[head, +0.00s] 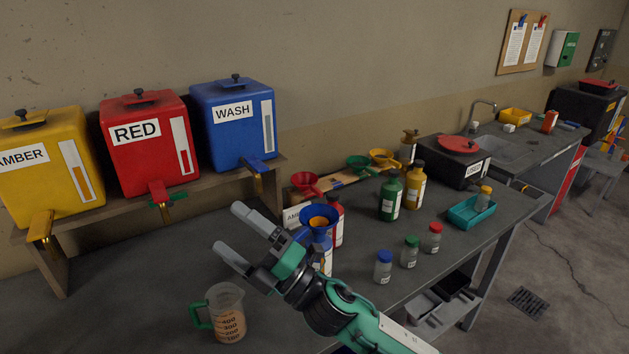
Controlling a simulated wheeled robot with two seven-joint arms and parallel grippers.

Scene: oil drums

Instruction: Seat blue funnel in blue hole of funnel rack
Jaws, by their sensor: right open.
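The blue funnel (320,212) sits upright in the top of a blue-marked bottle (325,262), with a brownish orange patch showing inside its mouth. The wooden funnel rack (343,179) lies along the wall behind it. A red funnel (305,182), a green funnel (360,163) and an amber funnel (383,156) sit in the rack; bare wood shows between the red and green ones, but the blue hole is too small to make out. My right gripper (236,230) is open and empty, left of the blue funnel; its wrist partly hides the bottle. My left gripper is out of view.
Amber, red and wash tanks (235,125) stand on a shelf at left. A measuring jug (225,312) stands in front. Green (390,196) and amber bottles, small capped jars (409,252) and a teal tray (471,211) occupy the right side. The bench's front left is mostly clear.

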